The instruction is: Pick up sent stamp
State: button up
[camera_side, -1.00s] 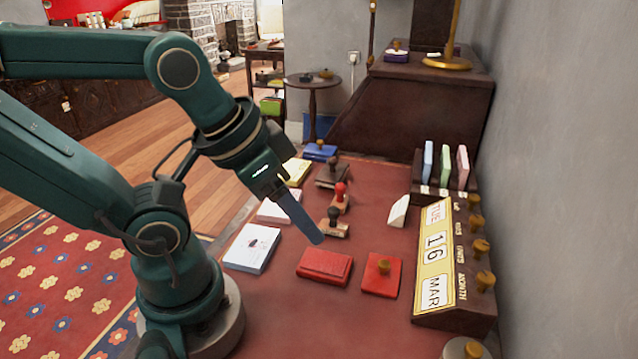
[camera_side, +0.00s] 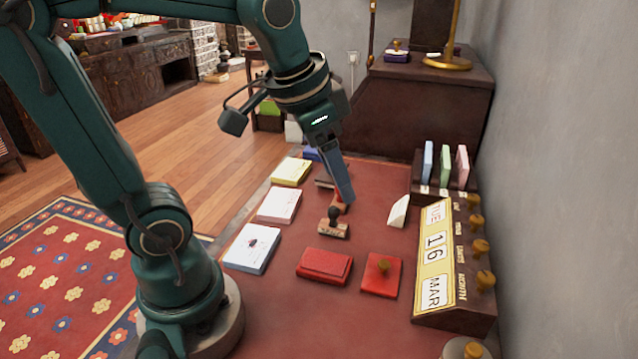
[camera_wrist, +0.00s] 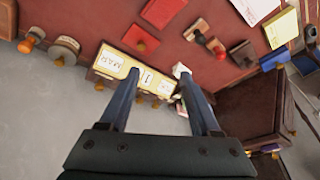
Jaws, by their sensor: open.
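Several stamps stand on the red desk top (camera_side: 385,225). One has a black knob on a wooden block, the black-knobbed stamp (camera_side: 333,228); in the wrist view (camera_wrist: 199,37) it lies at the upper right. Behind it is a red-knobbed stamp (camera_wrist: 214,45), largely hidden by my fingers in the side view. A larger dark stamp (camera_wrist: 243,53) is beyond that. I cannot read which is the sent stamp. My gripper (camera_side: 347,199) is open and empty; in the side view its fingers overlap the red-knobbed stamp. In the wrist view the fingers point toward the calendar.
A red box (camera_side: 324,266) and a red pad with a wooden knob (camera_side: 382,277) lie in front. White and yellow paper stacks (camera_side: 279,205) line the left edge. A white wedge (camera_side: 398,211), a calendar block (camera_side: 436,255) and an upright card rack (camera_side: 446,182) stand right, near the wall.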

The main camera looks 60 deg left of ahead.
aim_at(334, 207)
jog(key=w+a+f+g, duration=0.1)
jog(key=w+a+f, duration=0.1)
jog(key=a+f, duration=0.1)
jog(key=w+a+f+n+g, duration=0.1)
jog(key=w+a+f+g, duration=0.1)
jog(key=a+f, duration=0.1)
jog(key=w+a+f+g, duration=0.1)
jog(key=w+a+f, duration=0.1)
jog(key=a+f, duration=0.2)
jog(key=shift+f+n+h, duration=0.3)
jog(key=shift+f+n, duration=0.1)
jog(key=shift+f, duration=2.5)
grip_shut()
